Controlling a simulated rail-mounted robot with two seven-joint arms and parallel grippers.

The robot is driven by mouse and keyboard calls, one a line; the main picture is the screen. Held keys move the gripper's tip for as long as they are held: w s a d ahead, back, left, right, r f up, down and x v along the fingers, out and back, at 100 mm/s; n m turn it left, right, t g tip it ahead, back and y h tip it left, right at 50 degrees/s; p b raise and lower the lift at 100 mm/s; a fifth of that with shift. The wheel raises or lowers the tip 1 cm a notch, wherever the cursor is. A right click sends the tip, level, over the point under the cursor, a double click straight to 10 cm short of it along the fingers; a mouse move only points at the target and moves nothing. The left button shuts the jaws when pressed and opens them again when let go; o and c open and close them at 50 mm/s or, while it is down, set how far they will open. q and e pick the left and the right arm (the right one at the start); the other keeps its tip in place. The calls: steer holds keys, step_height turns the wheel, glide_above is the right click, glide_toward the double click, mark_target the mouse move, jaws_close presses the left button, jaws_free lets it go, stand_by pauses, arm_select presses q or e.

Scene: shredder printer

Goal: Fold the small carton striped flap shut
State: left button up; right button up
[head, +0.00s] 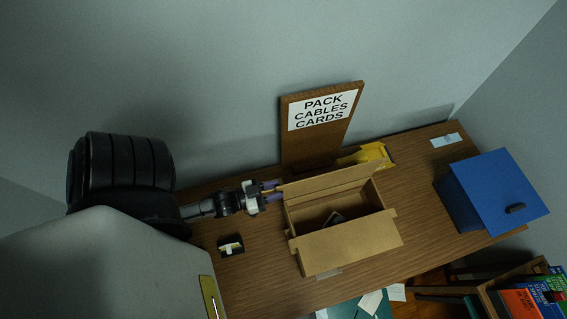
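A small open brown carton (293,221) stands on the wooden table. Its rear flap (330,182) is tilted up, and its front flap (350,244) is spread outward. A dark object (334,218) lies inside. I cannot make out stripes on any flap. My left gripper (276,191) is beside the carton's left rear corner, close to the rear flap's left end. Its two purple-tipped fingers are apart with nothing visible between them; whether they touch the carton is unclear. My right gripper is not in view.
A sign (322,112) reading "PACK CABLES CARDS" stands behind the carton, with a yellow object (374,154) beside it. A blue box (495,190) is at the right. A small dark item (231,248) lies left of the carton. Table between carton and blue box is clear.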

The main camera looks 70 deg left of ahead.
arm_select(q)
steer(key=s+a+b, duration=0.1)
steer(key=s, duration=0.9)
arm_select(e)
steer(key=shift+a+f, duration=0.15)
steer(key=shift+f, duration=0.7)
arm_select(q)
steer(key=shift+s, duration=0.1)
steer(key=shift+c, duration=0.4)
